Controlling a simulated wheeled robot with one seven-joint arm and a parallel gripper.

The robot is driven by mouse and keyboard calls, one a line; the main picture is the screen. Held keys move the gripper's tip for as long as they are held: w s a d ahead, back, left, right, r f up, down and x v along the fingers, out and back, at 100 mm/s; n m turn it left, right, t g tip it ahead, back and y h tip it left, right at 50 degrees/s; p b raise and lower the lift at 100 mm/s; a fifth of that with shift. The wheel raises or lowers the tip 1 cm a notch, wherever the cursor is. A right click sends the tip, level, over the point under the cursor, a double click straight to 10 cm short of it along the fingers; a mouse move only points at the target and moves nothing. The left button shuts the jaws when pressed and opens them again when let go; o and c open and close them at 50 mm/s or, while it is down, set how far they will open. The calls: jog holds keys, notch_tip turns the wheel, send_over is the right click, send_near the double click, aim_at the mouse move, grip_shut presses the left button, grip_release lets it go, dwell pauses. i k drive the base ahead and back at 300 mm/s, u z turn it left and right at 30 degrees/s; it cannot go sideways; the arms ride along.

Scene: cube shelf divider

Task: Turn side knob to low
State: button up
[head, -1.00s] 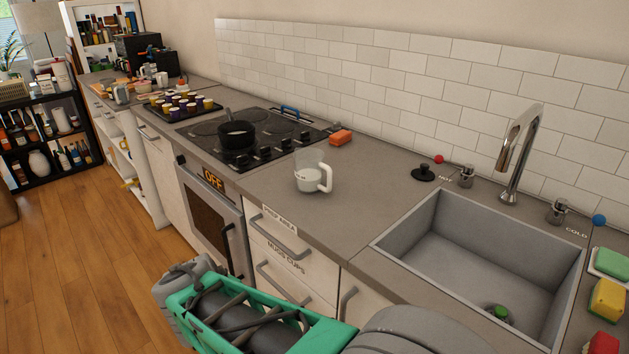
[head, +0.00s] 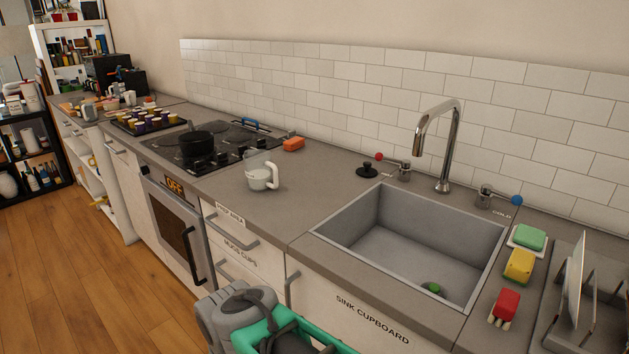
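The cooktop (head: 232,140) is set into the grey counter, with a row of small dark knobs (head: 208,161) along its front. I cannot tell which knob is the side knob. A black pot (head: 196,144) stands on the cooktop. My gripper is not in view; only grey parts of my body and a green frame show at the bottom.
Wooden floor (head: 60,270) is open at left.

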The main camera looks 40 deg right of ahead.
aim_at(222, 157)
jog(key=z, duration=0.25)
jog(key=k, duration=0.6)
jog(key=u, duration=0.65)
jog(key=i, duration=0.95)
jog(key=z, duration=0.5)
jog(key=i, duration=0.75)
jog(key=z, duration=1.1)
jog(key=k, duration=0.4)
jog(key=u, duration=0.7)
